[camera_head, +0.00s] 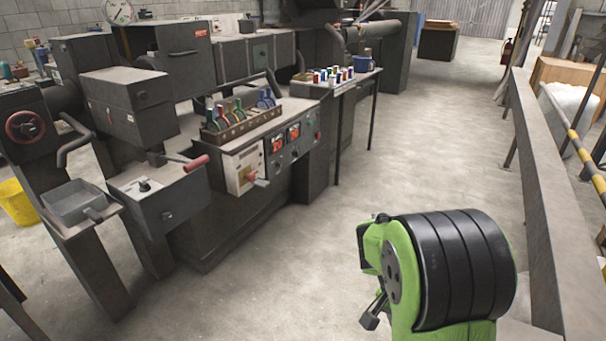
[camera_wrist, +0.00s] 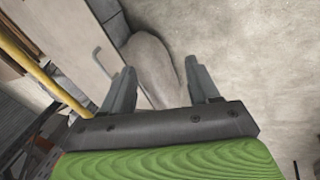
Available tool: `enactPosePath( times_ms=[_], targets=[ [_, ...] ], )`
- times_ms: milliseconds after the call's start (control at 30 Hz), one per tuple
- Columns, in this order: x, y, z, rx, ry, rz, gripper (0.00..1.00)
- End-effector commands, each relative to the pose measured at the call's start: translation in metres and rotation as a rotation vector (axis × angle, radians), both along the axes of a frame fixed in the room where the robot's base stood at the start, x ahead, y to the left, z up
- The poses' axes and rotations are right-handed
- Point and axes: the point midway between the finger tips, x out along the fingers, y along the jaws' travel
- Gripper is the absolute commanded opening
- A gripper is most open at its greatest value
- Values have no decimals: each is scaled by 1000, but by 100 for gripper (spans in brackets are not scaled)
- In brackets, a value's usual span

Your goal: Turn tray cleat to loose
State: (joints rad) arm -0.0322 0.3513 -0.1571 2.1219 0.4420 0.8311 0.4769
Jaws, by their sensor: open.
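A shallow grey metal tray (camera_head: 72,202) sits on a stand at the left of the head view. A small dark piece (camera_head: 93,215) shows at its front right edge; it may be the cleat, but its setting is too small to tell. My gripper (camera_wrist: 160,70) is open and empty in the wrist view, its two grey fingers spread apart over the floor. In the head view my green and black arm is at the lower right, far from the tray. The tray is not in the wrist view.
A grey box with a black knob (camera_head: 145,185) and a red-handled lever (camera_head: 195,163) stand right of the tray. A panel with coloured levers (camera_head: 238,115) is beyond. A yellow bucket (camera_head: 17,203) is at far left. Bare floor (camera_head: 290,260) separates my arm from the machines; a rail (camera_head: 545,200) runs along the right.

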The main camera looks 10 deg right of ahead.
Motion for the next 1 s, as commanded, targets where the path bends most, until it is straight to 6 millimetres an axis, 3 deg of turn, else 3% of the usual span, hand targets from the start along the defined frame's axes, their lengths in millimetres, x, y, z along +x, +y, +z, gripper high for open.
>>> enactPosePath(
  times_ms=[33, 200, 300, 500, 667, 1000],
  targets=[
    [-4, 12, 21, 51, -63, 68, 60],
    [-29, 55, 78, 182, -240, 363, 60],
    [-48, 76, 101, 214, -329, 529, 60],
    [-84, 106, 127, 215, -455, 791, 60],
    [-110, 125, 137, 182, -533, 970, 60],
    [-110, 126, 223, 184, -531, 979, 60]
  ],
)
